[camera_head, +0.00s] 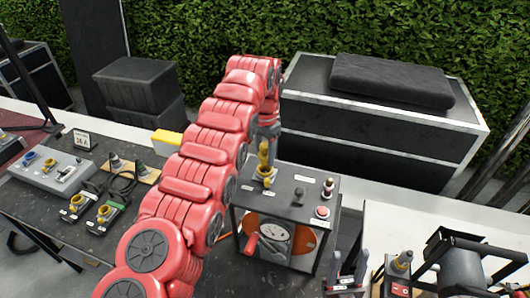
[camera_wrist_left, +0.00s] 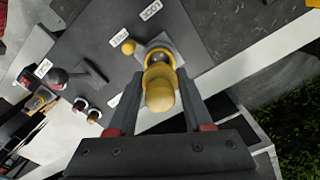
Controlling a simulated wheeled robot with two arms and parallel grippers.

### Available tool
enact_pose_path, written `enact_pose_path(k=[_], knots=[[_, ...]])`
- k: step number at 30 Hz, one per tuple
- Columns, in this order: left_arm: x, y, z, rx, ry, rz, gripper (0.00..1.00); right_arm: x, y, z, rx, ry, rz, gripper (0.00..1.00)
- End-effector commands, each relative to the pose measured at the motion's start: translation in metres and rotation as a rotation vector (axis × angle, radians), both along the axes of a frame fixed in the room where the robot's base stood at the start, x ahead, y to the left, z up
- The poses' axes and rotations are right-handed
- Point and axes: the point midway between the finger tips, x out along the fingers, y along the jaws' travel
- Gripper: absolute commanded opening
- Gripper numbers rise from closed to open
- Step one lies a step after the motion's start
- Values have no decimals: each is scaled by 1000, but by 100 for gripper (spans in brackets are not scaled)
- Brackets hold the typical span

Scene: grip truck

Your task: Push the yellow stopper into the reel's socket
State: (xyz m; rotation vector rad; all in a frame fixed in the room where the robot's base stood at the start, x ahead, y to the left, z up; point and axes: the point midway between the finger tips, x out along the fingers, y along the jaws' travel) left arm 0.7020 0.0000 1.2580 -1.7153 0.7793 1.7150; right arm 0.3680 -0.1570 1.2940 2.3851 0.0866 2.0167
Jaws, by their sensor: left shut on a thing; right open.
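The yellow stopper (camera_head: 264,155) stands upright over the top plate of the dark reel box (camera_head: 330,186). My left gripper (camera_head: 268,138) comes down from above and is shut on it. In the left wrist view the stopper (camera_wrist_left: 160,92) lies between the two fingers (camera_wrist_left: 162,76), its far end in line with the yellow-ringed socket (camera_wrist_left: 160,46). I cannot tell how deep the stopper sits in the socket. My right gripper (camera_head: 347,264) is open and empty at the bottom, in front of the box.
A control panel (camera_head: 50,172) and connectors lie on the left table. A black case (camera_head: 380,125) stands behind; a light table (camera_head: 400,225) is at right.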

Motion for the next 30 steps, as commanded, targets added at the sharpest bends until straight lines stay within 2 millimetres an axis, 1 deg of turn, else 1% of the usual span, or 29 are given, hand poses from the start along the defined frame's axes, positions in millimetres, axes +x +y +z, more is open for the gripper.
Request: enact_pose_path(k=[10, 20, 30], knots=[[0, 0, -1, 0, 0, 0, 0, 0, 0, -1, 0, 0, 0, 50], [0, 0, -10, 0, 0, 0, 0, 0, 0, -11, 0, 0, 0, 50], [0, 0, -10, 0, 0, 0, 0, 0, 0, -10, 0, 0, 0, 50]])
